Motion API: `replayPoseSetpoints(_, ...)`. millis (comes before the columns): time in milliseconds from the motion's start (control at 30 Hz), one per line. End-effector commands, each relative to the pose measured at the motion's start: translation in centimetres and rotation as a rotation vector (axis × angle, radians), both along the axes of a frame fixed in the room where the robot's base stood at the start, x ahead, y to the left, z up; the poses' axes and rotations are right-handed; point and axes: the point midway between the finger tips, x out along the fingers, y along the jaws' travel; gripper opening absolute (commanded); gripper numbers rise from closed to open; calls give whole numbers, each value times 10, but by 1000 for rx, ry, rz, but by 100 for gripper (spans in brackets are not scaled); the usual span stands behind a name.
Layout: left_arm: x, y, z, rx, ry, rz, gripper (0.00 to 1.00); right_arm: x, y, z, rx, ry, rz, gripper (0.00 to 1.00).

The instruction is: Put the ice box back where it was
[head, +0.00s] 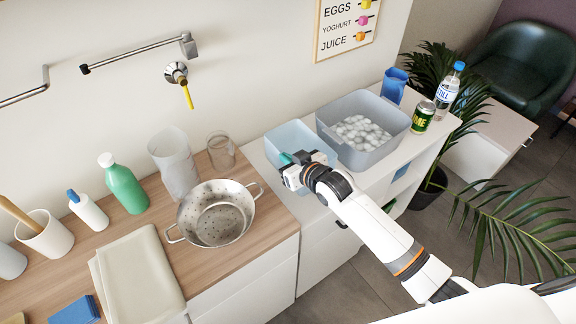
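A grey tub (372,157) filled with white ice-like lumps (362,131) stands on the white counter (262,170). A smaller light blue box (297,134) stands directly to its left, with its inside partly hidden. I cannot tell for certain which of the two is the ice box. My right gripper (294,166) is at the front of the light blue box, close to its rim, with a small teal patch near its tip. Its fingers are too hidden to tell whether they are open or shut on the rim. My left gripper is not in view.
A green can (423,117), a water bottle (447,92) and a blue jug (394,86) stand right of the tub. A metal colander (216,214), a glass jar (221,152) and a clear pitcher (174,165) stand on the wooden top to the left. A tap projects from the wall.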

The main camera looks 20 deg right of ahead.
Motion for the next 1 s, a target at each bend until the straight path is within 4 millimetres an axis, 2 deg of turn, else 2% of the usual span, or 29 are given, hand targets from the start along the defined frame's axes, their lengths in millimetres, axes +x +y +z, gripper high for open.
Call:
replayPoseSetpoints(100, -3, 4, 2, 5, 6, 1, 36, 0, 0, -19, -2, 4, -1, 0)
replayPoseSetpoints(200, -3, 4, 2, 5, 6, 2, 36, -1, 0, -28, -1, 2, 0, 0)
replayPoseSetpoints(600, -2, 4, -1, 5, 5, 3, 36, 0, 0, -33, 0, 0, 0, 0)
replayPoseSetpoints(733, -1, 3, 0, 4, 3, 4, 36, -1, 0, -33, 0, 2, 0, 24)
replayPoseSetpoints(1000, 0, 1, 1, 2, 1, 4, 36, -1, 0, -32, -1, 2, 0, 24)
